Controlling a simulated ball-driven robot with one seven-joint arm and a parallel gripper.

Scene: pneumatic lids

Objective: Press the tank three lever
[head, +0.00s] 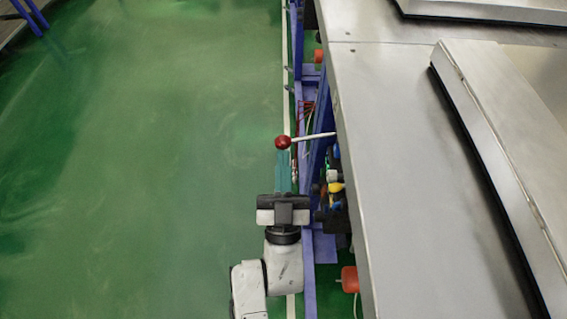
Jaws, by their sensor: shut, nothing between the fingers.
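A lever with a red ball knob (283,142) sticks out to the left from the side of the steel tank frame, on a thin pale rod (315,136). My gripper (284,188) is at the lower middle of the head view, just below the knob in the picture. Its fingers look shut and hold nothing. A gap shows between the gripper body and the knob; whether the fingertips touch the lever cannot be told. No number marking the tank shows.
A steel tank top (395,150) with a raised lid (500,140) fills the right side. A blue frame (309,260) with pneumatic fittings (334,186) runs below its edge, close to my gripper. An orange-red part (349,279) protrudes near the bottom. The green floor (140,150) on the left is clear.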

